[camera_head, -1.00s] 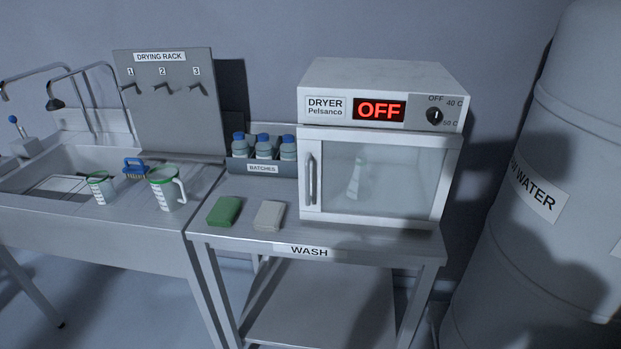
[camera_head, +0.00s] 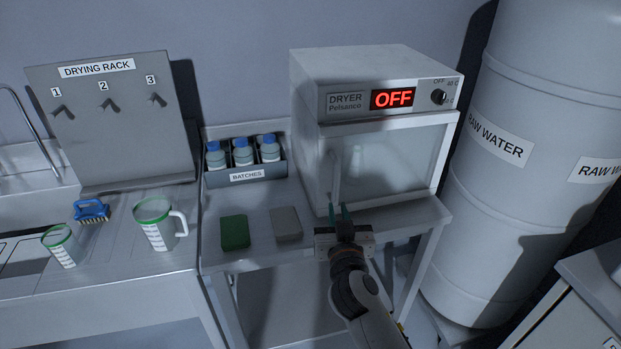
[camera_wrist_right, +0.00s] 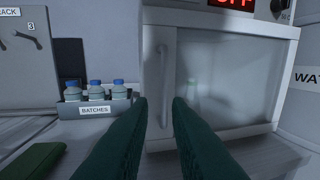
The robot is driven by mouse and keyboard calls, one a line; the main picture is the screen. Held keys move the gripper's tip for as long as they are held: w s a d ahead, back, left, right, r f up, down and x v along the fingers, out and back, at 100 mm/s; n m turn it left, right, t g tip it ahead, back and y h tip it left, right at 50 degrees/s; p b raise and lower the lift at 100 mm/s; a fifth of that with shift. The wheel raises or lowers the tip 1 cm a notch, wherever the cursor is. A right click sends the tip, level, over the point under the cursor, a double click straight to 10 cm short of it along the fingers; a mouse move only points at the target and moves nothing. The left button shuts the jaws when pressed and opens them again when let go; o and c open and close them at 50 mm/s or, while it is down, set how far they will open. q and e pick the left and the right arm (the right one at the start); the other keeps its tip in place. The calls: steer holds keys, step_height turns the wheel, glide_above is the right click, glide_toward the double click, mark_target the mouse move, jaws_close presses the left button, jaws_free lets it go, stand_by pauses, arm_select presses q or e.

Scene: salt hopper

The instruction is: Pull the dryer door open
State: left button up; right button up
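My right gripper (camera_head: 340,212) is in front of the lower end of the handle. In the right wrist view, the handle (camera_wrist_right: 163,85) stands upright between and beyond the two green fingers (camera_wrist_right: 160,104), which are apart with nothing between them. A pale bottle shape (camera_wrist_right: 191,88) shows faintly behind the glass. My left gripper is not in view.
A green sponge (camera_head: 235,232) and a grey block (camera_head: 286,223) lie on the table left of my right gripper. The batches bin (camera_head: 247,174) with bottles stands left of the dryer. A large raw water tank (camera_head: 540,120) stands to the right. Measuring jugs (camera_head: 157,228) stand further left.

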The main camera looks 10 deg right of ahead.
mark_target(335, 182)
steer(key=w, duration=0.3)
steer(key=w+d+p, duration=0.1)
steer(key=w, duration=0.3)
steer(key=w+d+p, duration=0.1)
steer(key=w, duration=0.2)
steer(key=shift+w+d, duration=0.2)
steer(key=shift+w, duration=0.1)
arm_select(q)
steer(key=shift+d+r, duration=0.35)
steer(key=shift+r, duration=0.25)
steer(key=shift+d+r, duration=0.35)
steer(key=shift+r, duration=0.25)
arm_select(e)
steer(key=shift+w+d, duration=0.1)
steer(key=shift+w, duration=0.45)
steer(key=shift+c, duration=0.6)
jaws_close()
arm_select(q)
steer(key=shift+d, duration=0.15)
